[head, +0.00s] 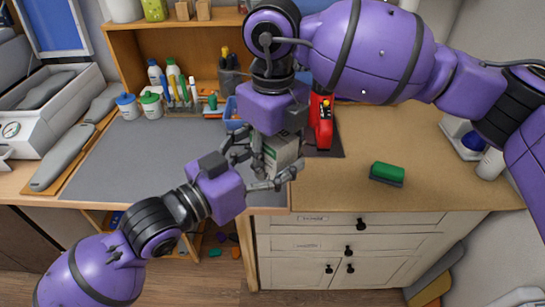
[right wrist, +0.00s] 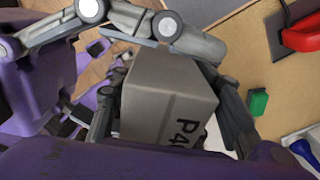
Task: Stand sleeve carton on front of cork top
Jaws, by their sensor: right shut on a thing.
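The sleeve carton (head: 284,153) is a grey box, partly hidden by fingers in the head view. In the right wrist view the carton (right wrist: 165,95) fills the middle, with part of a dark "P4" mark showing. My right gripper (head: 270,150) comes down from above and is shut on the carton, one finger on each side. My left gripper (head: 272,172) is beside the carton at the front, its fingers spread apart; whether they touch the carton is unclear. The cork top (head: 425,145) is the tan surface to the right; the carton is by its left edge.
A green block (head: 387,172) lies on the cork top at the front. A red tool (head: 322,125) stands on a dark plate behind the carton. A grey mat (head: 130,165) covers the left bench. Bottles (head: 173,75) and cups stand at the back. Drawers (head: 345,243) are below.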

